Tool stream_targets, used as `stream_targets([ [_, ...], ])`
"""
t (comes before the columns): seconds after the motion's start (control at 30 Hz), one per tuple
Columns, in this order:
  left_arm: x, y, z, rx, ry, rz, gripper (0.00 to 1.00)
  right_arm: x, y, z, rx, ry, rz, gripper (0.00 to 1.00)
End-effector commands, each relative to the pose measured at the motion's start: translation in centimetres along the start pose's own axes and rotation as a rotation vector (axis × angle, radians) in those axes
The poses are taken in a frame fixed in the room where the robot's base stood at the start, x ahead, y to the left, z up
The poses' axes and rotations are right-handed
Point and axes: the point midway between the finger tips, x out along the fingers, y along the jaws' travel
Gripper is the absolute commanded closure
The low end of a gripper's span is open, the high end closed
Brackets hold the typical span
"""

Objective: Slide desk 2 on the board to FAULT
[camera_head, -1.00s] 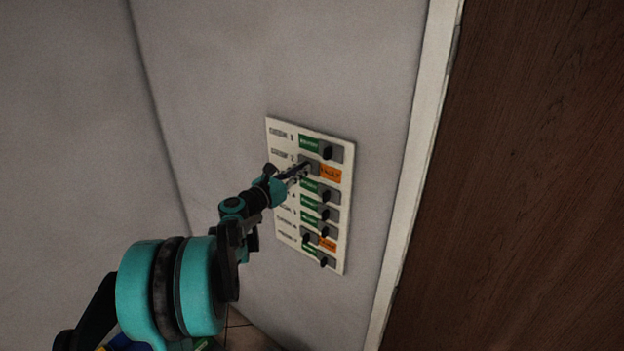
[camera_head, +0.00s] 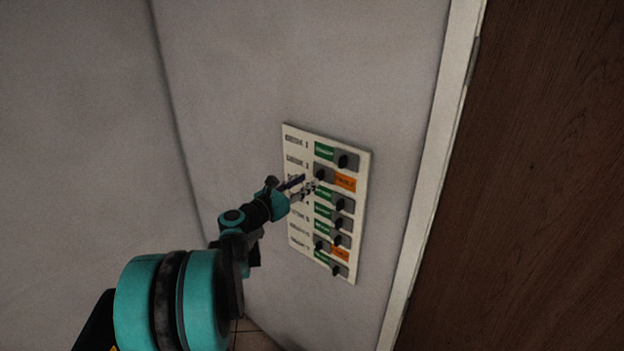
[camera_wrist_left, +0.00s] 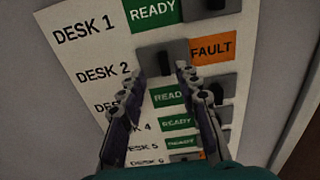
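The white board (camera_head: 297,133) is on the wall, with rows of grey sliders and black knobs. In the desk 2 row, the slider (camera_head: 324,174) is at the left and the orange FAULT label (camera_head: 345,183) shows to its right. The left wrist view also shows this slider (camera_wrist_left: 155,61) and FAULT label (camera_wrist_left: 212,48). My left gripper (camera_head: 307,185) is in front of the board, near the desk 2 and desk 3 rows. Its fingertips (camera_wrist_left: 163,82) are apart with nothing held between them, just below the desk 2 slider in the wrist view. My right gripper is not in view.
The desk 1 slider (camera_head: 345,161) is at the right, showing green READY. Lower rows show mostly green, with one more orange label (camera_head: 340,253) near the bottom. A pale door frame (camera_head: 425,190) and brown wooden door (camera_head: 530,190) are to the right.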

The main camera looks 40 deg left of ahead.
Motion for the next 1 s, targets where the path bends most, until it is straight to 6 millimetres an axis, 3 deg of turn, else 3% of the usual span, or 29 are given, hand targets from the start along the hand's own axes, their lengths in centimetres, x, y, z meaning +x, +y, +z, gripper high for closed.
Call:
stream_targets([
  [0.2, -5.0, 0.1, 0.0, -0.001, 0.000, 0.004, 0.67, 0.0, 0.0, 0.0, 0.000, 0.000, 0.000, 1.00],
  [0.4, -7.5, 0.1, 0.0, -0.001, 0.000, 0.002, 0.67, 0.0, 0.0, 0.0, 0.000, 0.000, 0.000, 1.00],
  [1.0, -8.1, 0.1, 0.0, -0.001, 0.000, 0.001, 0.67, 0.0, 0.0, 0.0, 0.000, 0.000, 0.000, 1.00],
])
